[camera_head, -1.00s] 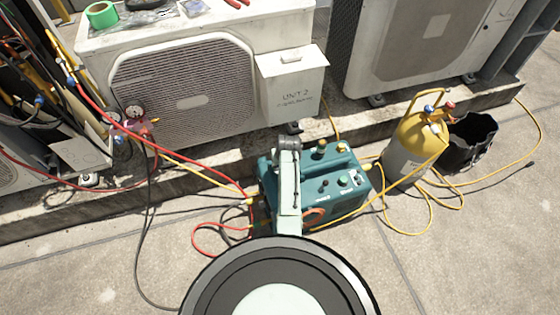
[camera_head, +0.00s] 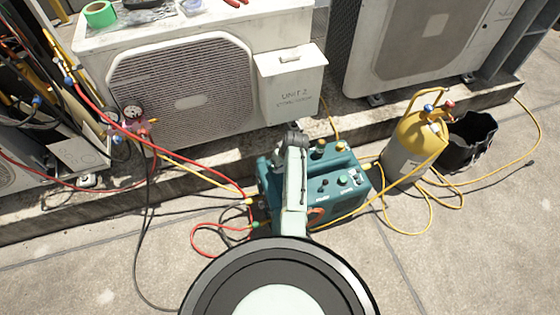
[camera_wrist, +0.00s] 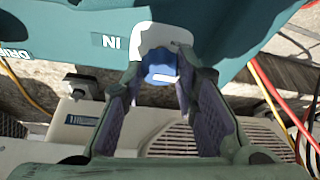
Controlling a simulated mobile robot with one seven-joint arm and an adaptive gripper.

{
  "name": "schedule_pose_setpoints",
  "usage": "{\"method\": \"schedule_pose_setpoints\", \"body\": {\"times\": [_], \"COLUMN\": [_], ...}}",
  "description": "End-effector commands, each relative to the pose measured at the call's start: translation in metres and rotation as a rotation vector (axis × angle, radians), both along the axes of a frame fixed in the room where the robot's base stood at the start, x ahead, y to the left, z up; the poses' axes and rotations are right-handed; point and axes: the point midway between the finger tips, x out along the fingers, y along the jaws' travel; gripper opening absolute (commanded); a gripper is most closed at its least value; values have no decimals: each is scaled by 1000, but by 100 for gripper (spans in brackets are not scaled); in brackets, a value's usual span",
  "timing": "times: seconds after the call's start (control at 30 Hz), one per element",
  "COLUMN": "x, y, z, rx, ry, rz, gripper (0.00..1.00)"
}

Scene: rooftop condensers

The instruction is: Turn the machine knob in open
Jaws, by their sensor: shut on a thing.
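The machine is a teal unit (camera_head: 335,190) on the ground in front of the condensers. In the wrist view its teal casing (camera_wrist: 80,35) fills the top, with a white "IN" label. A blue knob (camera_wrist: 160,69) sits beside that label, under a white fitting (camera_wrist: 165,36). My gripper (camera_wrist: 160,80) has one finger on each side of the blue knob and is shut on it. The finger pads partly cover its sides, and its turn angle cannot be read. In the head view my arm hides the knob and the fingertips.
Red and yellow hoses (camera_head: 210,172) run left from the machine to a gauge set (camera_head: 132,118). A yellow-topped cylinder (camera_head: 412,150) and a black bucket (camera_head: 472,142) stand to the right. Condensers (camera_head: 180,90) stand behind on a concrete ledge. Open paving lies in front.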

Motion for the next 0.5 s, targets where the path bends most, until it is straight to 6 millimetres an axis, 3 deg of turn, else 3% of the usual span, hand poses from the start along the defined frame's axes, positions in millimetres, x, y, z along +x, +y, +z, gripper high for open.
{"method": "schedule_pose_setpoints", "body": {"times": [0.03,0.07,0.37,0.5], "x": [0,0,0,0], "y": [0,0,0,0], "z": [0,0,0,0], "rx": [0,0,0,0], "ry": [0,0,0,0], "rz": [0,0,-1,-1], "gripper": [0,28,47,47]}}
